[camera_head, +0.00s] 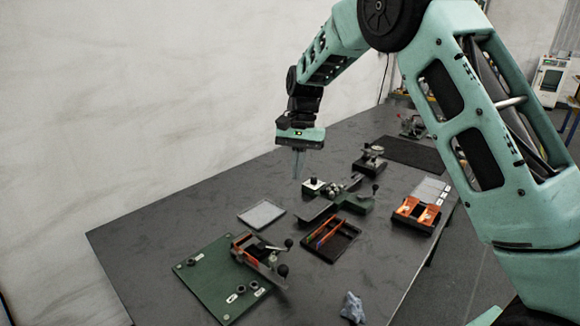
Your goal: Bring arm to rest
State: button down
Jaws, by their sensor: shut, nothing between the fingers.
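My gripper (298,165) hangs from my teal arm over the far middle part of the dark table (150,250). It points down, and its thin fingers are shut with nothing between them. The fingertips show just left of and behind a green fixture with a black-knobbed lever (350,203). I cannot tell the exact height of the tips above the table.
A green board (210,275) with a clamp lies at the front left, beside a grey plate (262,214). A black tray with coloured tools (345,245) and an orange-topped holder (415,212) stand right of it. A crumpled cloth (352,307) lies near the front edge.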

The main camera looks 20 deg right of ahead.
jog(key=s+a+r+n, duration=0.3)
jog(key=s+a+n, duration=0.4)
jog(key=s+a, duration=0.7)
jog(key=s+f+n+t+h, duration=0.1)
jog(key=s+n, duration=0.8)
jog(key=s, duration=1.2)
notch_tip(320, 180, down, 2)
jog(key=shift+s+t, duration=0.4)
jog(key=shift+t, duration=0.2)
